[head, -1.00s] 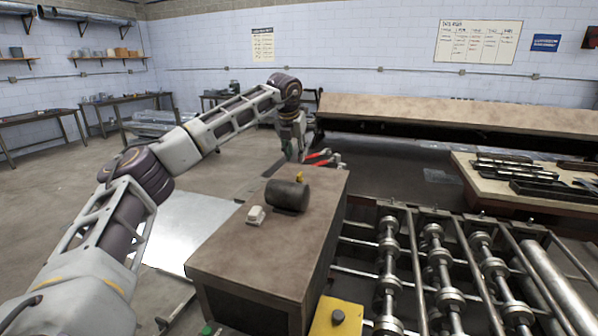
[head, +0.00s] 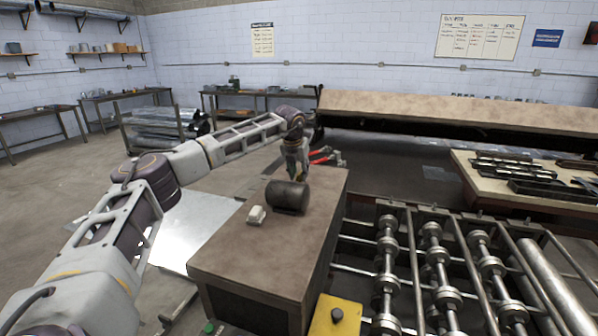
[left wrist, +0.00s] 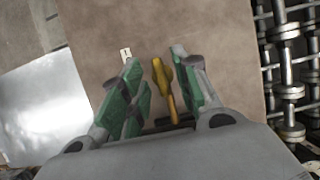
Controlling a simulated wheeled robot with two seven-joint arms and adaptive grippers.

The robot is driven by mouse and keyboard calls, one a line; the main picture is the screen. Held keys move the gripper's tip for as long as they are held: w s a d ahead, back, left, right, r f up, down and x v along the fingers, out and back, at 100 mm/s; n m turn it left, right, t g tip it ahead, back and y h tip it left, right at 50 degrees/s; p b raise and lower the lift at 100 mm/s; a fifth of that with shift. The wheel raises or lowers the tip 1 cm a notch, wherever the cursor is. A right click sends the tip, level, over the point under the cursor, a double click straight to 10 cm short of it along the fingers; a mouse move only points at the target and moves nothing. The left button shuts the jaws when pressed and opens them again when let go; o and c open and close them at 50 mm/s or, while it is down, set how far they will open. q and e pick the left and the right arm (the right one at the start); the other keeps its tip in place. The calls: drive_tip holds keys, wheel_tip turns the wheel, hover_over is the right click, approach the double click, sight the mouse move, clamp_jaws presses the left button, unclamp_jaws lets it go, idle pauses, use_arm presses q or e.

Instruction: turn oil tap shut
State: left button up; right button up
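The oil tap's yellow lever (left wrist: 163,80) shows in the left wrist view, between the two green-padded fingers of my left gripper (left wrist: 157,60). Gaps show on both sides of the lever, so the fingers are open around it and not clamped. In the head view my left gripper (head: 298,172) points down just behind the dark cylindrical oil drum (head: 287,197) and hides the tap there. The drum lies on its side on the brown cabinet top (head: 262,250). My right gripper is not in view.
Red-handled tools (head: 322,155) lie behind the cabinet. The roll-forming machine's rollers (head: 437,265) stand right of it, and a yellow box with a black button (head: 335,318) is in front.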

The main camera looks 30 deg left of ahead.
use_arm(q)
clamp_jaws()
